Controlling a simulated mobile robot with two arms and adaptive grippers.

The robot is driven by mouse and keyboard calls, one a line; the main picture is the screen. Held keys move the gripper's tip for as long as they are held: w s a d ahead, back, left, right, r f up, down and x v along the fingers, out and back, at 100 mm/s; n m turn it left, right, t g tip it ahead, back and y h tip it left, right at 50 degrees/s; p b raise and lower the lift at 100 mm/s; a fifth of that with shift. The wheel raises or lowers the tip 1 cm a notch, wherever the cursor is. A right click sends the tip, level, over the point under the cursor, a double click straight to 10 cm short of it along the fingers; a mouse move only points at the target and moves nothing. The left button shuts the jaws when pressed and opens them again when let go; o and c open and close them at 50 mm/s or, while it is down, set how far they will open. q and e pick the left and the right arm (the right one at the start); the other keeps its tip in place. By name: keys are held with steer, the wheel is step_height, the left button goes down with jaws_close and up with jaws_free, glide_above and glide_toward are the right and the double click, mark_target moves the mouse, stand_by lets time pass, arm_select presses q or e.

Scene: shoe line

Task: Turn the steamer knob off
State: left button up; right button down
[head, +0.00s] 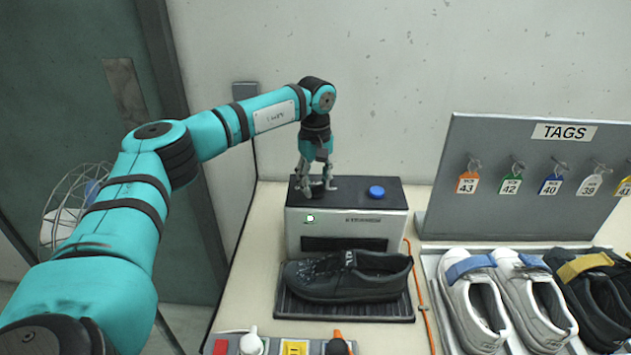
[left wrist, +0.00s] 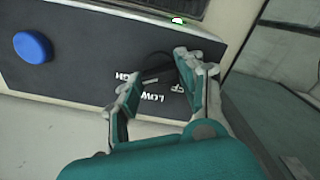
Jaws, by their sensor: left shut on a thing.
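The steamer (head: 352,229) is a box with a black top and a light front, standing against the wall. A small green light (head: 310,217) glows on its front; it also shows in the left wrist view (left wrist: 179,20). My left gripper (head: 317,186) points down at the left part of the steamer's top. In the left wrist view its fingers (left wrist: 158,68) are shut on the dark knob (left wrist: 157,66), one on each side. The labels LOW and OFF and part of HIGH show around it. My right gripper is not in view.
A blue button (head: 376,191) sits on the steamer's top, right of the gripper. A black shoe (head: 347,277) lies on a dark tray in front. A TAGS board (head: 530,200) with hanging tags and more shoes stand to the right. An orange cable runs between.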

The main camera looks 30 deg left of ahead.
arm_select(q)
steer(key=shift+n, duration=0.7)
steer(key=n, duration=0.3)
steer(key=shift+p, duration=0.35)
steer(key=n, duration=0.7)
steer(key=shift+r+n+p, duration=0.1)
steer(key=shift+n+p, duration=0.2)
steer(key=shift+p, duration=0.05)
steer(key=n, duration=0.6)
steer(key=n+p, duration=0.1)
steer(key=n, duration=0.3)
steer(key=shift+n, duration=0.9)
